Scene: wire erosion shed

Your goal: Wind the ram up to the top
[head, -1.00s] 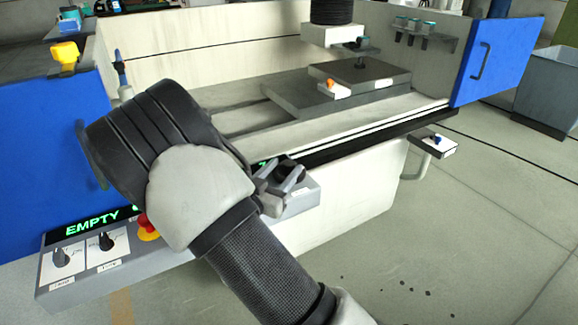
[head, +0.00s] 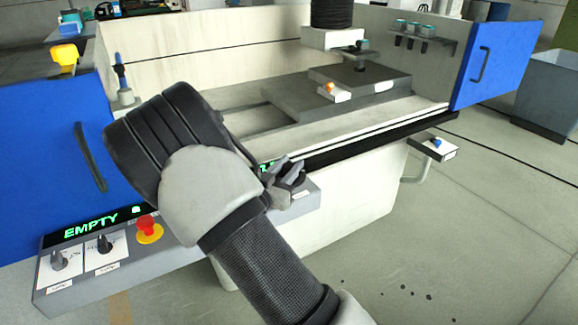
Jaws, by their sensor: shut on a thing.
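The ram (head: 333,38) is a pale block under a black ribbed bellows (head: 331,12) at the top of the picture. A small dark tool holder under it hangs above the dark grey plate (head: 375,77) in the work bay. My gripper (head: 284,176) is at the right end of the grey control panel (head: 180,245). Its grey fingers are shut on a black knob (head: 295,181), which they partly cover. My arm hides the middle of the panel and most of a green readout by the knob.
The panel's left part has a display reading EMPTY (head: 90,226), two black selector knobs (head: 59,260) and a red stop button (head: 147,226). Blue doors (head: 493,62) stand open at both sides. A small box (head: 433,147) juts out at right. A grey bin (head: 560,95) stands beyond.

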